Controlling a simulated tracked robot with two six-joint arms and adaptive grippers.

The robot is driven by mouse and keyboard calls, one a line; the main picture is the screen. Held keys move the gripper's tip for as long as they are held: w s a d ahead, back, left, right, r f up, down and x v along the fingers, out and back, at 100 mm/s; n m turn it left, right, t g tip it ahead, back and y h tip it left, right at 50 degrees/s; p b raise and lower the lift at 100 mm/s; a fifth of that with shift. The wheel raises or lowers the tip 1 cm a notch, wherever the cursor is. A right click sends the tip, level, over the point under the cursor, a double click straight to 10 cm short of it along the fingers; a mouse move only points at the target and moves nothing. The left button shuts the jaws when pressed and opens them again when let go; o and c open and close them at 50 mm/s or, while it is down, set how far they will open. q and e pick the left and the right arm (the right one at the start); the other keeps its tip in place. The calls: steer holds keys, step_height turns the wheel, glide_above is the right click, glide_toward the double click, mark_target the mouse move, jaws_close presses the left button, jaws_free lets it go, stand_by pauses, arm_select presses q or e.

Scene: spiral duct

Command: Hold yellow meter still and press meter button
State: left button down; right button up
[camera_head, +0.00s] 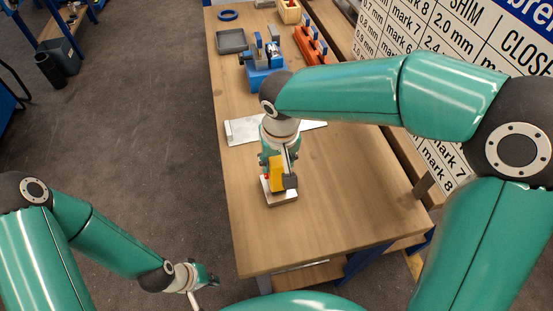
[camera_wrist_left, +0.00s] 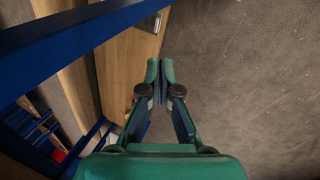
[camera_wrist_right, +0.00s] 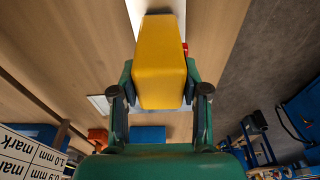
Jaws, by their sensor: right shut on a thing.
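The yellow meter (camera_head: 276,176) stands on a small metal block (camera_head: 281,198) on the wooden bench. My right gripper (camera_head: 279,163) reaches down from above and is shut on the meter. In the right wrist view the meter (camera_wrist_right: 161,65) sits between the two fingers. A small red part, perhaps the button (camera_wrist_right: 185,48), shows at the meter's side; in the head view it is a tiny red spot on the left side. My left gripper (camera_head: 211,279) is low at the left, off the bench. In the left wrist view its fingertips (camera_wrist_left: 160,70) are together and hold nothing.
The bench top (camera_head: 340,215) is clear in front and to the right of the meter. A flat metal sheet (camera_head: 245,130) lies behind it. A blue fixture (camera_head: 262,75), a grey tray (camera_head: 232,41) and an orange rack (camera_head: 309,43) stand farther back. Floor lies left of the bench.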

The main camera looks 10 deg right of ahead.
mark_target(266, 175)
stand_by(0.6)
arm_select(q)
steer(key=w+d+r+n+t+h, duration=0.1)
steer(key=w+d+r, duration=0.1)
steer(key=w+r, duration=0.3)
steer(key=w+d+r+n+t+h, duration=0.1)
steer(key=w+r, duration=0.4)
steer(key=r, duration=0.6)
steer(key=w+d+r+n+t+h, duration=0.1)
steer(key=w+d+r+n+h, duration=0.1)
steer(key=w+r, duration=0.3)
step_height(266, 175, up, 4)
steer(key=shift+d+f+n+h, duration=0.15)
steer(key=shift+d+n+h, duration=0.25)
steer(key=shift+n+h, duration=0.1)
steer(key=shift+d, duration=4.4)
steer(key=shift+d, duration=0.1)
steer(key=shift+d, duration=0.35)
